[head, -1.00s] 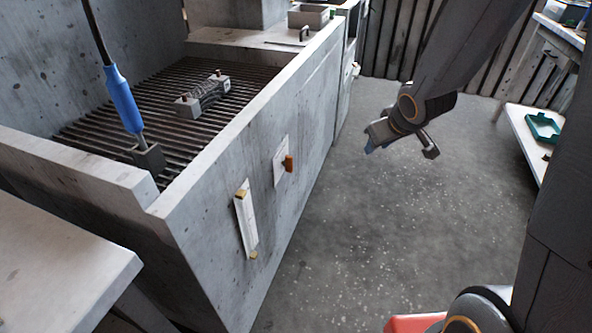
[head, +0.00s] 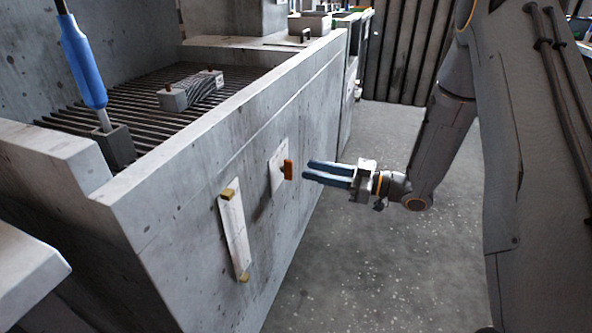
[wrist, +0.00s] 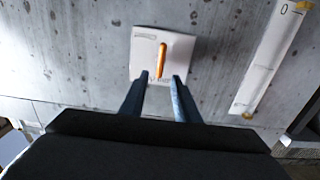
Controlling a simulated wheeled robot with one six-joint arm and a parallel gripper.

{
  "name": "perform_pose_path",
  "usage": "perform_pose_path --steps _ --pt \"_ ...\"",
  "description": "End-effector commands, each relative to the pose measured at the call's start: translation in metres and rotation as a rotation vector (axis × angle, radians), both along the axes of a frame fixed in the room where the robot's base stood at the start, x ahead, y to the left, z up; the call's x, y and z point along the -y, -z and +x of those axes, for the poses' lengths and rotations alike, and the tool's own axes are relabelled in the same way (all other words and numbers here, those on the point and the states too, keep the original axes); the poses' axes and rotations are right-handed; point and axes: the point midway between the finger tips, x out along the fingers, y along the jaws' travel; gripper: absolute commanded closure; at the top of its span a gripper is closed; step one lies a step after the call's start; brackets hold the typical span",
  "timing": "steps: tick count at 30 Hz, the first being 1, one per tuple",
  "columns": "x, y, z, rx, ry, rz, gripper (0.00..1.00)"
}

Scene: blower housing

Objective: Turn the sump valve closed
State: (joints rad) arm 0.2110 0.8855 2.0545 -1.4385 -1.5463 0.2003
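The sump valve has an orange handle (head: 288,170) on a white plate (head: 277,168) fixed to the concrete side wall. In the wrist view the orange handle (wrist: 162,59) stands nearly in line with the view's vertical, slightly tilted, on its white plate (wrist: 148,75) with print partly hidden. My gripper (head: 306,172) is open, its blue fingers pointing at the handle from the right with a small gap in the head view. In the wrist view the two fingertips (wrist: 161,80) are apart, below the handle and on either side of its lower end. Nothing is between the fingers.
A white gauge strip (head: 235,230) with brass ends is on the same wall; it also shows in the wrist view (wrist: 270,60). A slatted grate (head: 150,105) carries a block with a coil (head: 192,90). A blue-handled rod (head: 85,65) stands at left. The floor (head: 400,270) at right is clear.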

Motion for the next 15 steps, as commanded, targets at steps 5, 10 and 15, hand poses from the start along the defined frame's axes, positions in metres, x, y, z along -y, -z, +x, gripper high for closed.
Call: perform_pose_path --steps 5,10,15 --pt "-0.029 0.001 0.01 0.001 -0.002 -0.003 0.71" --pt "-0.047 0.0 0.017 0.0 -0.001 -0.002 0.71" --pt "-0.055 0.0 0.02 -0.001 0.001 -0.002 0.71"
